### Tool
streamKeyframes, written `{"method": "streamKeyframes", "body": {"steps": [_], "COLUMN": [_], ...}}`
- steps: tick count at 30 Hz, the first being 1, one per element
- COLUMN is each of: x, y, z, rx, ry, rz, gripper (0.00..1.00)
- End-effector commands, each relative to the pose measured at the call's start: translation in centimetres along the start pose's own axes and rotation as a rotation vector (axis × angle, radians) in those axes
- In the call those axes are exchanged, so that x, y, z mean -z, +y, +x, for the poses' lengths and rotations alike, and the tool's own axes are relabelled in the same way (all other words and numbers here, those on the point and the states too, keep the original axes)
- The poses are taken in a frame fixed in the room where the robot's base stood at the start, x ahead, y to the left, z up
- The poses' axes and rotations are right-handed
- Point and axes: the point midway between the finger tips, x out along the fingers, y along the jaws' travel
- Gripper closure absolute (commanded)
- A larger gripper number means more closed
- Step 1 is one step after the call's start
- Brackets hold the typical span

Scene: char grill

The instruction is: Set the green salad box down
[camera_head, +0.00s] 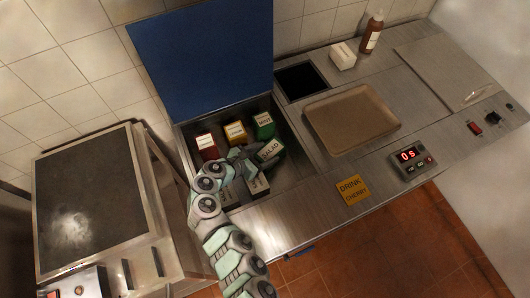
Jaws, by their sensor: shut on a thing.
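The green salad box (270,150) has a pale label reading SALAD and sits tilted at the end of my arm, over the right part of the open bin (291,172). My gripper (256,154) is shut on it; the fingers are small and partly hidden by my wrist. From this view I cannot tell whether the box touches the bin floor. A tan tray (352,120) lies empty on the counter to the right.
In the bin stand a red box (207,146), a yellow box (236,132) and a green MINT box (264,125). Grey boxes (258,186) are partly behind my arm. The blue lid (205,60) stands open. A yellow DRINK CHERRY card (352,189) lies in front of the tray.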

Motion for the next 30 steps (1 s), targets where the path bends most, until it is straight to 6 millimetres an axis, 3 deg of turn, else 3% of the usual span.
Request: {"method": "streamKeyframes", "body": {"steps": [11, 12, 20, 30], "x": [0.48, 0.45, 0.44, 0.24], "y": [0.01, 0.0, 0.0, 0.06], "z": [0.29, 0.26, 0.25, -0.17], "rx": [-0.001, -0.001, -0.001, -0.002], "ry": [-0.001, 0.0, 0.0, 0.0], "rz": [0.0, 0.0, 0.0, 0.0], "gripper": [1.0, 0.36, 0.16, 0.16]}}
